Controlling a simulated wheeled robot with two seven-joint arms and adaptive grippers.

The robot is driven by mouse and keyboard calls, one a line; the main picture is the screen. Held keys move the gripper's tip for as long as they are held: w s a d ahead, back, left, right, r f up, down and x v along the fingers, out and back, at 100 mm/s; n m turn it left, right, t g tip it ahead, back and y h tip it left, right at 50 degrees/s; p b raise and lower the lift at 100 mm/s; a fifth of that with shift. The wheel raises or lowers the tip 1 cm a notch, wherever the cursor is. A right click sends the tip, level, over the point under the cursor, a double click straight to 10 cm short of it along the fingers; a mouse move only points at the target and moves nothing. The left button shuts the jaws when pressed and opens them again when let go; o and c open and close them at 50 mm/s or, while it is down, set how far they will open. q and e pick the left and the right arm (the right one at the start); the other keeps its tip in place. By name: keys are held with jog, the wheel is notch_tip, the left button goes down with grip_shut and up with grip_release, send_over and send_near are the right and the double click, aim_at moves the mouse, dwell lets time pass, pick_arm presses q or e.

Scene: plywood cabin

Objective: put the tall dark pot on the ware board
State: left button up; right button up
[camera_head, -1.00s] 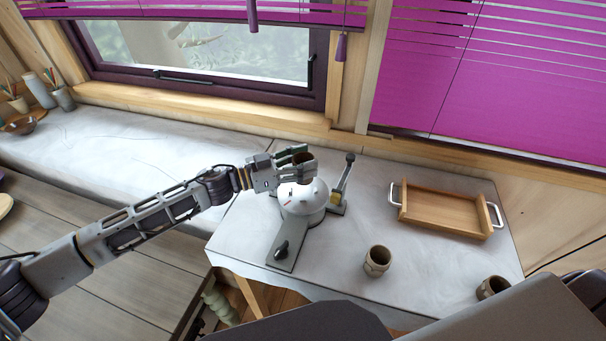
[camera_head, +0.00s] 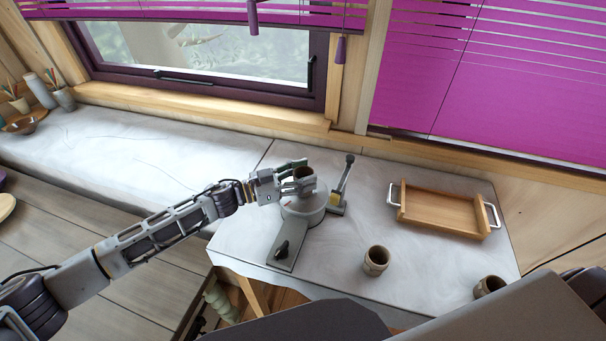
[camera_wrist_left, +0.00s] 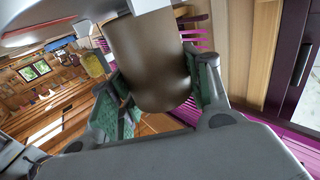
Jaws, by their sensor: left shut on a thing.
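The tall dark pot (camera_head: 304,175) is a brown cylinder with a dark round mouth, roughly upright. My left gripper (camera_head: 297,182) is shut on it from the left side. In the left wrist view the pot (camera_wrist_left: 152,70) sits between the green finger pads of the gripper (camera_wrist_left: 160,95). The pot is over the round grey device (camera_head: 303,209) on the counter; I cannot tell whether it touches it. A shallow wooden tray (camera_head: 441,225) with two pale handles, the likely ware board, lies empty at the right. My right gripper is not in view.
An upright lever (camera_head: 343,183) stands just right of the device. Two small brown cups, one at the front (camera_head: 376,260) and one at the right edge (camera_head: 488,287), stand nearer me. Jars and a bowl (camera_head: 22,126) are far left.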

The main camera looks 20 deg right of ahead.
pick_arm(q)
jog(key=shift+f, duration=0.25)
jog(key=o, duration=1.2)
jog(key=shift+b, duration=0.7)
jog(key=shift+s+a, duration=0.1)
jog(key=shift+a, duration=1.15)
jog(key=a, duration=0.3)
jog(key=a+b, duration=0.1)
jog(key=shift+a+f, duration=0.15)
jog(key=shift+f, duration=0.2)
jog(key=shift+s+a+b, duration=0.2)
jog(key=shift+a+b, duration=0.1)
jog(key=shift+a, duration=1.45)
jog(key=shift+s+a+b, duration=0.2)
jog(key=shift+a+b, duration=0.05)
jog(key=shift+a, duration=1.5)
